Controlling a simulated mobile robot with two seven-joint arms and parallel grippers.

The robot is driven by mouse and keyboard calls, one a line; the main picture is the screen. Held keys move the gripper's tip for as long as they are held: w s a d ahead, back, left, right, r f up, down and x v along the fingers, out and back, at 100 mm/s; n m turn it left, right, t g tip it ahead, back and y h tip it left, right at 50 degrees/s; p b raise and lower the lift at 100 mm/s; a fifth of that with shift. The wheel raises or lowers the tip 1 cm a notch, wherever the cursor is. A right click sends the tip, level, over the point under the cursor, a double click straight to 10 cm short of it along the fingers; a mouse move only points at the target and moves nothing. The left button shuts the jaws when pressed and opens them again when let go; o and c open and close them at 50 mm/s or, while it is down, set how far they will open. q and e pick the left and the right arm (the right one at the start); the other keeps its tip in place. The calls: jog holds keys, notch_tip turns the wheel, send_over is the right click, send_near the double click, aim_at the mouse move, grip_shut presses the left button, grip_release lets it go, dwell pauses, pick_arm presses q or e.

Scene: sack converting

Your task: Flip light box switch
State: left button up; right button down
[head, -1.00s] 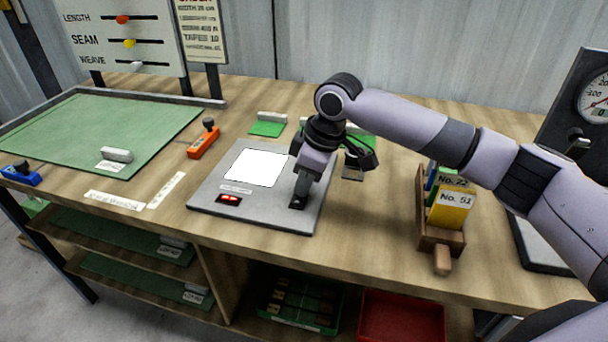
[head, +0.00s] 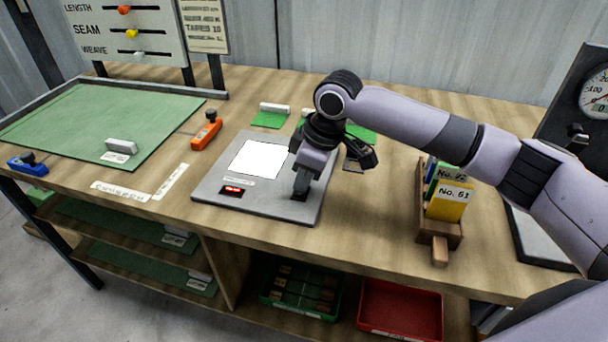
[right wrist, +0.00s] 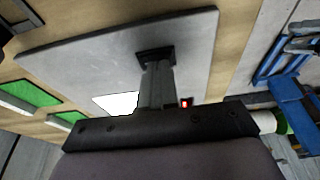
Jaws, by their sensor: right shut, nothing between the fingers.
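The light box (head: 272,205) is a flat grey panel on the bench, with a bright white lit window (head: 257,160). Its small switch (head: 232,190) glows red in a black housing at the front left of the panel. My right gripper (head: 300,193) is shut and empty, pointing down over the panel's right front part, to the right of the switch. In the right wrist view, the gripper's fingers (right wrist: 155,70) reach toward the grey panel (right wrist: 95,50); the red switch (right wrist: 185,103) and white window (right wrist: 118,103) also show. Whether the fingertips touch the panel I cannot tell. My left gripper is out of view.
A wooden holder (head: 440,235) with yellow cards stands right of the panel. An orange tool (head: 206,132) and green mat (head: 95,120) lie left. A dial gauge box (head: 570,115) stands far right. A red bin (head: 400,310) sits below. Bench front is mostly clear.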

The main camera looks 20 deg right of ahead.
jog(key=shift+r+p, duration=0.4)
jog(key=shift+p, duration=0.1)
jog(key=shift+r+p, duration=0.35)
jog(key=shift+p, duration=0.15)
notch_tip(320, 180, up, 3)
jog(key=p, duration=0.4)
jog(key=shift+w+d, duration=0.1)
jog(key=shift+w, duration=0.05)
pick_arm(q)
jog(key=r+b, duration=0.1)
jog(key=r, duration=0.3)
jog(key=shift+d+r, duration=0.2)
pick_arm(e)
jog(key=w+d+v, duration=0.1)
jog(key=v, duration=0.8)
jog(key=shift+w+d+r, duration=0.15)
jog(key=shift+w, duration=0.1)
